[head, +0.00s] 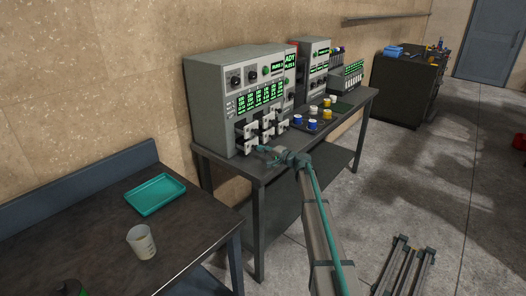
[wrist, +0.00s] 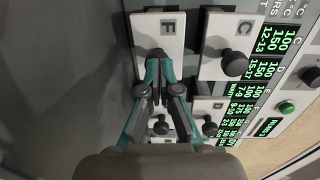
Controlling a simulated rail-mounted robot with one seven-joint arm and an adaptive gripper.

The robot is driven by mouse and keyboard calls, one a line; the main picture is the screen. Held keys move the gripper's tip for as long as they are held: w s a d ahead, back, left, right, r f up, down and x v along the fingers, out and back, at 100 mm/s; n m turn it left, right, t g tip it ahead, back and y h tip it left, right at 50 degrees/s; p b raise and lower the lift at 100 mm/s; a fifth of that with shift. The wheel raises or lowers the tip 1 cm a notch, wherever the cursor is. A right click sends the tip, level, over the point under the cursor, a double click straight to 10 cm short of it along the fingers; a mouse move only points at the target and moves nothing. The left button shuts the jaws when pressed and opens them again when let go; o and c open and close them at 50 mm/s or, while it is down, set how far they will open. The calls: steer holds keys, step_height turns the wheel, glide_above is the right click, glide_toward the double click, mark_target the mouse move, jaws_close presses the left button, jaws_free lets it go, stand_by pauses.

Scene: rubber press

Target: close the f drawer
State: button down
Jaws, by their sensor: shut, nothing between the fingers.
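The F drawer (wrist: 172,27) shows in the wrist view as a white front, upper left of centre, with a dark letter plate. Its dark knob sits behind my fingertips and is partly hidden. My gripper (wrist: 157,70) is shut, with its fingertips over the knob end of that front; I cannot tell whether they touch. How far the drawer stands out is unclear. In the head view my gripper (head: 266,149) is at the lower drawers of the grey press (head: 215,100), and individual letters are too small to read there.
The C drawer (wrist: 228,25) is beside F in the wrist view, with its own knob. More drawers lie lower in that view. Colored cups (head: 312,125) stand on the dark bench right of the press. A teal tray (head: 155,194) and beaker (head: 141,242) are on the near table.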

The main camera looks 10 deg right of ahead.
mark_target(252, 144)
steer(key=b+x, duration=0.4)
steer(key=x, duration=0.2)
steer(key=shift+w, duration=0.1)
steer(key=shift+w+a+r, duration=0.1)
steer(key=shift+r, duration=0.15)
